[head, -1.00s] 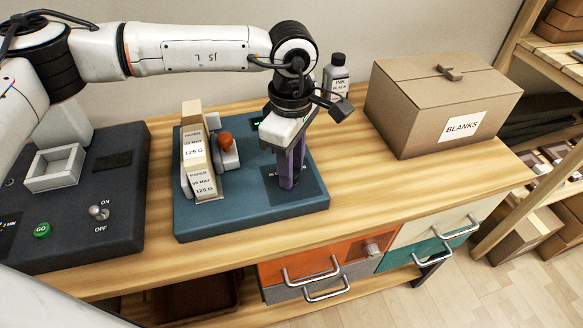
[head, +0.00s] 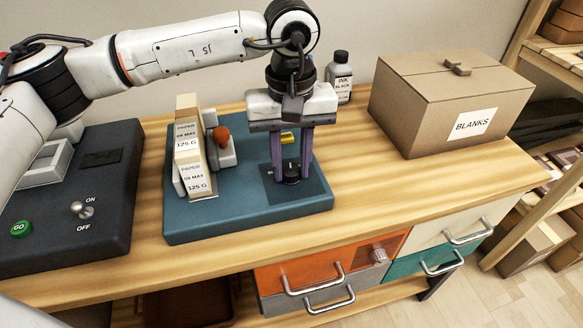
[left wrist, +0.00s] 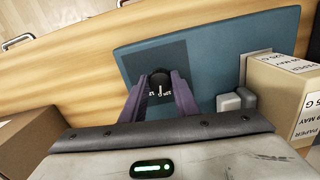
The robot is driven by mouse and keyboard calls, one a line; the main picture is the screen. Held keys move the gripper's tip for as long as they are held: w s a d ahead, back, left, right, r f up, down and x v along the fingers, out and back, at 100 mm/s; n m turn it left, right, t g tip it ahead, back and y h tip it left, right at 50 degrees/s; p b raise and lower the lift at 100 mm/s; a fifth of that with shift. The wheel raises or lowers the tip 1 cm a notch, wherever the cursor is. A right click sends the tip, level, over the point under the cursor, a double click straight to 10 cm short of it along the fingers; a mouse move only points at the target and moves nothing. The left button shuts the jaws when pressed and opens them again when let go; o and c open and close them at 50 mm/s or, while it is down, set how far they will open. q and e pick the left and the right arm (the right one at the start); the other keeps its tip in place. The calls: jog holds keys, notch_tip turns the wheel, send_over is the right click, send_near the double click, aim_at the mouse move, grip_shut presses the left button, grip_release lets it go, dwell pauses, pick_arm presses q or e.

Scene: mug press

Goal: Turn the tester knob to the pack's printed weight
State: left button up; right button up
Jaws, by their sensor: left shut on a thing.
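The black tester knob (head: 291,180) sits on a dark square plate on the blue board (head: 230,216); it also shows in the left wrist view (left wrist: 160,82), with small white marks I cannot read fully. My left gripper (head: 291,172) points down, its purple fingers on either side of the knob and shut on it; it also shows in the left wrist view (left wrist: 160,88). My right gripper is out of view.
An orange-red ball handle (head: 221,134) stands beside the packs. A black ink bottle (head: 341,78) and a BLANKS box (head: 440,100) stand to the right. A dark unit with a GO button (head: 21,229) and ON/OFF switch is at left. Bare wood lies right of the board.

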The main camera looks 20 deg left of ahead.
pick_arm(q)
jog(key=m+b, duration=0.1)
jog(key=m, duration=0.1)
jog(key=shift+m, duration=0.4)
jog(key=shift+a+m+b, duration=0.1)
jog(key=shift+m+b, duration=0.55)
jog(key=shift+m, duration=1.65)
jog(key=o, duration=1.1)
jog(key=shift+c, duration=0.2)
jog(key=shift+r, duration=0.1)
